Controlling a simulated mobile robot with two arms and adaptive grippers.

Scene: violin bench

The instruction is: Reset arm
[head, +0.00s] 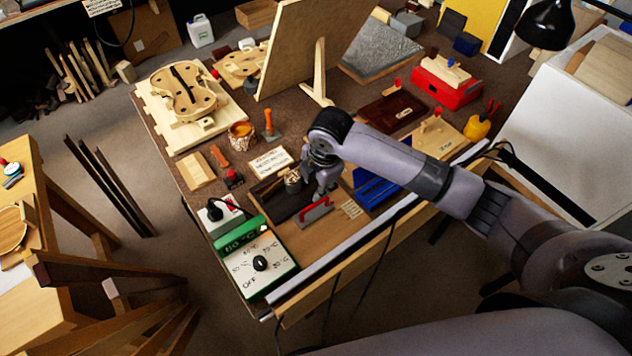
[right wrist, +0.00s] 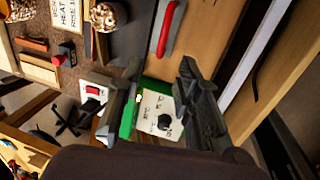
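My right arm reaches in from the right of the head view over the workbench (head: 185,147). Its gripper (head: 318,190) hangs above the front part of the bench, beside a dark board and a red-handled tool (head: 316,213). In the right wrist view the two fingers of this gripper (right wrist: 160,72) stand apart with nothing between them. The green and white temperature control box (head: 256,262) lies beyond the fingers in that view. The red-handled tool (right wrist: 170,25) lies on the bench, apart from the fingers. My left gripper is in neither view.
A small pot (head: 293,182) stands close to the right gripper. A blue holder (head: 374,190) sits to its right. A violin body (head: 186,92), a leaning wooden panel (head: 312,45) and a red toolbox (head: 445,85) stand farther back. A metal rail (head: 335,262) runs along the front edge.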

